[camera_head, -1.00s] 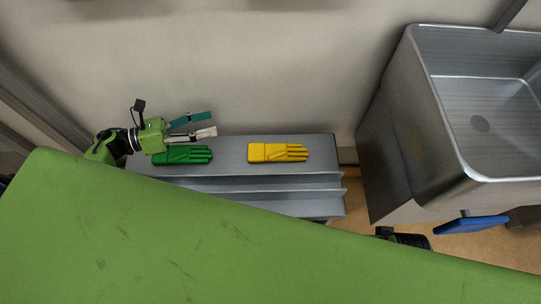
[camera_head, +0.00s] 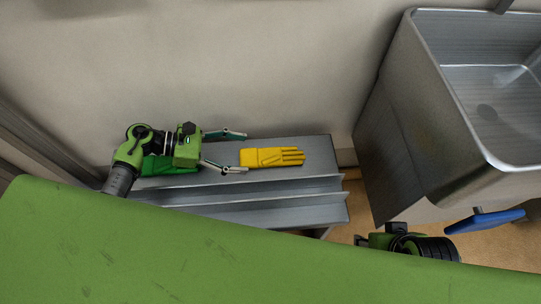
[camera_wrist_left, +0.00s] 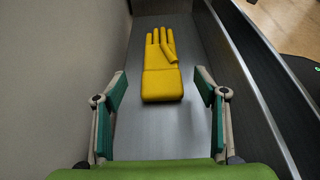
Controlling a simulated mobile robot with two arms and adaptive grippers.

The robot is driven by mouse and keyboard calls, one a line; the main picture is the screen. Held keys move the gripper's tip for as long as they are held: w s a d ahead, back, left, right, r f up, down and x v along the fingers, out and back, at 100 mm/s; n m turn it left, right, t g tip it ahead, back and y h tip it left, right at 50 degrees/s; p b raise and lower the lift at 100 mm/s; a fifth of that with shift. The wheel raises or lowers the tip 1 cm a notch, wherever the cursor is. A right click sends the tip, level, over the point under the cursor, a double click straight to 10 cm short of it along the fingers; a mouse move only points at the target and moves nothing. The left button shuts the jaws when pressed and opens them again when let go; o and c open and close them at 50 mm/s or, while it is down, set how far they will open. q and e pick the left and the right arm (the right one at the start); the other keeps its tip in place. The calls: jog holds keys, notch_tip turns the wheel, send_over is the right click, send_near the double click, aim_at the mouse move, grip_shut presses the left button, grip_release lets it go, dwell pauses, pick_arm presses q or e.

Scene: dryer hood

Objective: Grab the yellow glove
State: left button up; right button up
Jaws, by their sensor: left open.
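The yellow glove (camera_head: 272,157) lies flat on the grey metal shelf (camera_head: 318,152), its fingers pointing right in the head view. In the left wrist view the glove (camera_wrist_left: 162,75) lies ahead, fingers pointing away and cuff nearest. My left gripper (camera_head: 240,152) is open, just left of the glove's cuff in the head view. In the wrist view its two fingers (camera_wrist_left: 161,97) stand apart on either side of the cuff end, with nothing held between them. My right arm shows in part at the lower right of the head view; its fingertips cannot be made out.
A green glove (camera_head: 165,165) lies on the shelf, partly hidden behind my left gripper. The wall (camera_head: 270,70) runs along the back of the shelf. A metal sink (camera_head: 390,150) stands to the right, with a blue object (camera_head: 485,221) beneath it. A ridge runs along the shelf front.

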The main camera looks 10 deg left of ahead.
aim_at(261, 156)
pick_arm(q)
jog(key=x, duration=0.5)
jog(key=c, duration=1.2)
jog(key=shift+a+r, duration=0.1)
